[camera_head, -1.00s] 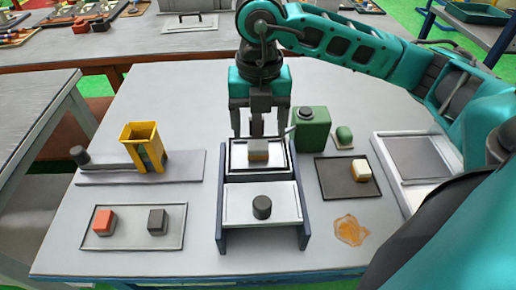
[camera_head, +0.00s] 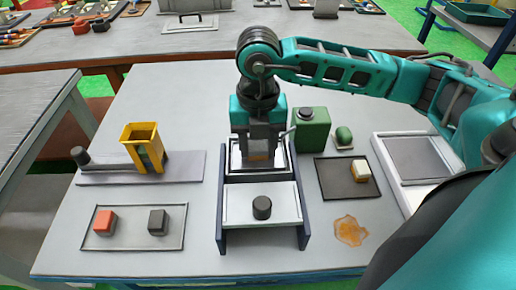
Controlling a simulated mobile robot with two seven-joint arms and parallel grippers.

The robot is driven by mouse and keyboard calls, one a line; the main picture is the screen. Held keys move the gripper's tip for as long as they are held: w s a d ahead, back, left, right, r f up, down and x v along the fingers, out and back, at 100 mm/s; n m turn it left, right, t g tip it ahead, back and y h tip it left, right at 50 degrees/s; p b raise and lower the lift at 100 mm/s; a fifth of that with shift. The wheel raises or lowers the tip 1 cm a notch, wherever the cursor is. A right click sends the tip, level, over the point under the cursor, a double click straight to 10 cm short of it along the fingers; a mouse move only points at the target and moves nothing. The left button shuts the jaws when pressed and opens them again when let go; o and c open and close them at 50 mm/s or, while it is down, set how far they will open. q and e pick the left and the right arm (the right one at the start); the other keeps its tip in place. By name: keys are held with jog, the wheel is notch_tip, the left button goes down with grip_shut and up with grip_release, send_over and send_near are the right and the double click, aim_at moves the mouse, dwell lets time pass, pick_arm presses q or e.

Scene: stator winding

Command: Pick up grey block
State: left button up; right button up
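A grey block (camera_head: 258,156) with a tan front face is at the back plate of the dark-sided fixture (camera_head: 222,205), near the table's middle. My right gripper (camera_head: 258,152) points straight down over it, with its fingers close in on both sides of the block. The fingers look shut on it, and they hide the block's top and sides. I cannot tell whether the block is clear of the plate. Another dark grey block (camera_head: 158,222) lies on the left tray (camera_head: 132,240), beside a red block (camera_head: 104,222). My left gripper is not in view.
A black round knob (camera_head: 262,207) stands on the fixture's front plate. A green can (camera_head: 312,132) is close right of my gripper. A yellow holder (camera_head: 146,147) stands at left. A dark mat (camera_head: 338,185) bears a yellow-white block (camera_head: 360,172). An orange stain (camera_head: 351,231) marks the front right.

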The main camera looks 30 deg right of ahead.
jog(key=c, duration=0.5)
jog(key=shift+r, duration=0.1)
